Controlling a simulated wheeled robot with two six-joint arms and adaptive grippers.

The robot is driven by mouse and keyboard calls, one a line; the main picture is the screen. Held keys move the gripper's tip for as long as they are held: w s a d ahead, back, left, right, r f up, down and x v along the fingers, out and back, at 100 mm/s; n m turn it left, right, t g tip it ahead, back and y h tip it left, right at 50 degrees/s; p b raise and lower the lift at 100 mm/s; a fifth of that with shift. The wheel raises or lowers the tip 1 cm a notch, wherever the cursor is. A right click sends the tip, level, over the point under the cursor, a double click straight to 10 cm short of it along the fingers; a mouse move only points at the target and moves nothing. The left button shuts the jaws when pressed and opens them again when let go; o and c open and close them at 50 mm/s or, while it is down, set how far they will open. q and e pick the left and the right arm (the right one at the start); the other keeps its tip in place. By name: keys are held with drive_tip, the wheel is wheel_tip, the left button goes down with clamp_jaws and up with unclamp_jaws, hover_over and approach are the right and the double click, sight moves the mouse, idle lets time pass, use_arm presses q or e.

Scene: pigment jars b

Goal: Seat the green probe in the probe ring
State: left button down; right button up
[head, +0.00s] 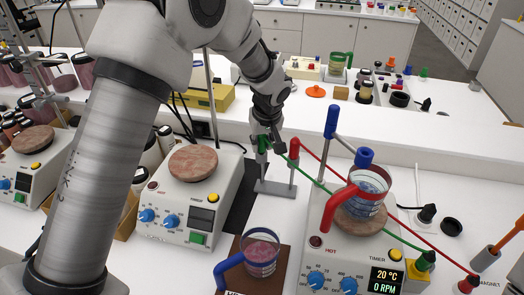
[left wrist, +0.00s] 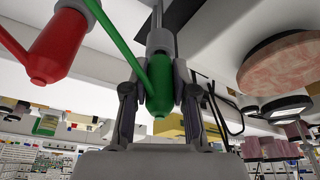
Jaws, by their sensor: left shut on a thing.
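The green probe (left wrist: 125,50) is between the fingers of my left gripper (left wrist: 160,105) in the left wrist view. In the head view that gripper (head: 264,140) is shut on the probe's green top, at the grey probe stand (head: 275,187). The fingers partly hide the probe, and I cannot tell whether it still sits in its stand. A blue ring-like holder (head: 365,157) on an arm from a blue-topped post (head: 332,122) is over the red-handled beaker (head: 370,185); it looks like the probe ring. My right gripper is not seen.
The red probe (head: 294,150) stands close beside the green one; it also shows in the left wrist view (left wrist: 58,45). Green and red cables cross the right hotplate (head: 335,250). A blue-handled beaker (head: 261,258) stands in front. Another hotplate (head: 190,215) is left.

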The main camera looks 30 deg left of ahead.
use_arm(q)
drive_tip(key=shift+r+p, duration=0.4)
drive_tip(key=shift+r, duration=0.3)
wheel_tip(320, 180, up, 16)
drive_tip(key=p, duration=1.1)
drive_tip(key=shift+r+p, duration=0.15)
drive_tip(key=shift+p, duration=0.25)
idle(0.5)
